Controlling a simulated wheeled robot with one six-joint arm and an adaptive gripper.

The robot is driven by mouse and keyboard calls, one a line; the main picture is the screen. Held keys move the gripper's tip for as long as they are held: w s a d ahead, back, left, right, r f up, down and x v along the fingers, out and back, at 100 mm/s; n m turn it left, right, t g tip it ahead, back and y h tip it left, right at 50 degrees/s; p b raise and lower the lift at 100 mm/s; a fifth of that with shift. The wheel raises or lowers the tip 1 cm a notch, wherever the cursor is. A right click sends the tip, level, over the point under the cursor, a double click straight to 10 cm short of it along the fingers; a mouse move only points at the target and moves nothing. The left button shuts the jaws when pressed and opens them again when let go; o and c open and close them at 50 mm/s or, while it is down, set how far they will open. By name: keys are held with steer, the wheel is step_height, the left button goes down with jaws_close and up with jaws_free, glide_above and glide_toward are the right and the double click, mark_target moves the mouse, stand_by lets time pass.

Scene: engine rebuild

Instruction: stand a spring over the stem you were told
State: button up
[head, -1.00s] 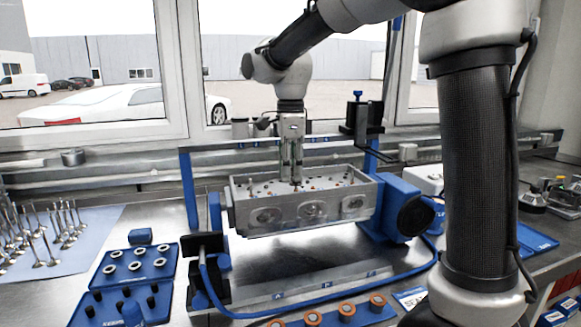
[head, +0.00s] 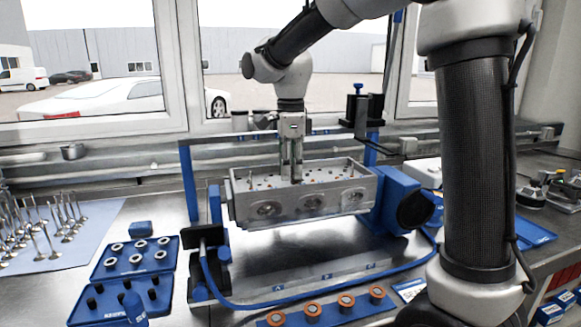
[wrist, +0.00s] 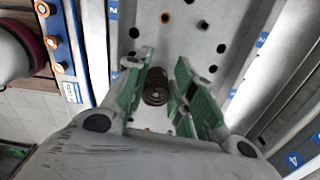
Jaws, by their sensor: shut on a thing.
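My gripper (head: 291,181) points straight down over the top of the cylinder head (head: 300,209), which is held in a blue stand. In the wrist view my gripper (wrist: 163,88) has its green-padded fingers on either side of a dark coiled spring (wrist: 156,86) and is shut on it. The spring is seen end-on over the cylinder head's top face (wrist: 187,40), among dark round holes. Whether a stem lies inside the spring cannot be told. In the head view the fingers and the head's front wall hide the spring's lower end.
A blue tray (head: 172,243) with several ring-shaped parts lies at the left. A blue strip with orange-topped parts (head: 312,309) lies in front. A blue hose (head: 330,296) loops across the bench.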

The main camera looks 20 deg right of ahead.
steer(key=o, duration=1.1)
steer(key=shift+c, duration=0.2)
step_height(320, 180, up, 12)
steer(key=s+d+f+n, duration=0.1)
steer(key=s+f+n, duration=0.1)
steer(key=n, duration=0.3)
steer(key=s+d+f+n+t, duration=0.1)
steer(key=d+f+n, duration=0.1)
steer(key=n, duration=0.3)
steer(key=s+d+f+n, duration=0.1)
steer(key=s+f+n, duration=0.1)
steer(key=n, duration=0.3)
steer(key=shift+s+d+f+n, duration=0.3)
steer(key=shift+f+n, duration=0.1)
steer(key=shift+f, duration=0.2)
steer(key=s+d+f+n+t, duration=0.1)
steer(key=s+d+f+n, duration=0.1)
steer(key=s+d, duration=0.4)
steer(key=s+d+f+n+t, duration=0.1)
steer(key=s+d, duration=0.4)
steer(key=s, duration=0.7)
steer(key=shift+s+d+f+n+t, duration=0.3)
steer(key=shift+d+f+n+t, duration=0.1)
steer(key=shift+f+t, duration=0.4)
